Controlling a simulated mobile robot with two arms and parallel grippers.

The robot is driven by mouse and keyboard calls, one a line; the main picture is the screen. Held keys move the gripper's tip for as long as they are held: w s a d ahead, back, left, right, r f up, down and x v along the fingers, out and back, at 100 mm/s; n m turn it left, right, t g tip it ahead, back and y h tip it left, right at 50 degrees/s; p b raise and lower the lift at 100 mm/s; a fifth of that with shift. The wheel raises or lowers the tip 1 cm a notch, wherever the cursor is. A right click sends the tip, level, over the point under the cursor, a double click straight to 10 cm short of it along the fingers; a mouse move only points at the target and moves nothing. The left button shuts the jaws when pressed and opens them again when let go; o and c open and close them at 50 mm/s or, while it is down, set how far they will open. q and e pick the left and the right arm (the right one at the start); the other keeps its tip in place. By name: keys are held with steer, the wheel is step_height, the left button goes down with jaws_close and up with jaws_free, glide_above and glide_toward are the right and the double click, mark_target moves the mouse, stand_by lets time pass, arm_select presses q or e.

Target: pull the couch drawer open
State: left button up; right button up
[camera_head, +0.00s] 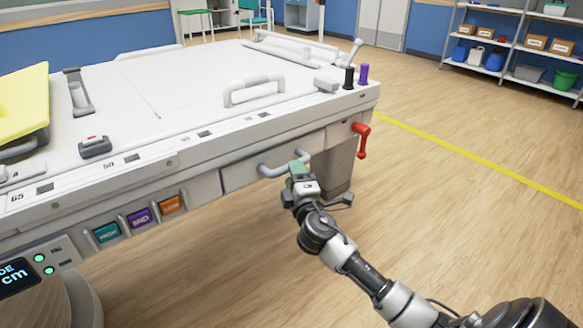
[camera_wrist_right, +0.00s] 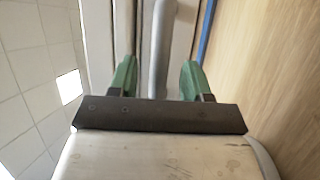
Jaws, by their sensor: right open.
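The couch drawer (camera_head: 240,174) is a pale front panel in the side of the white couch, and it looks closed. Its grey bar handle (camera_head: 270,168) sticks out from the panel. My right gripper (camera_head: 299,168) is at the right end of the handle. In the right wrist view the handle (camera_wrist_right: 160,50) runs between the two green fingers of the right gripper (camera_wrist_right: 160,80), with a gap on each side. The right gripper is open. Whether the handle lies fully between the fingertips in depth is hard to tell. My left gripper is not in view.
A red lever (camera_head: 361,140) hangs right of the drawer. Coloured buttons (camera_head: 139,217) and a display (camera_head: 18,277) are on the couch side at left. A white rail handle (camera_head: 254,91) is on top. The wooden floor at right is clear up to the shelves (camera_head: 510,45).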

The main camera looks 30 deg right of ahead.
steer(key=shift+x, duration=1.8)
jaws_close()
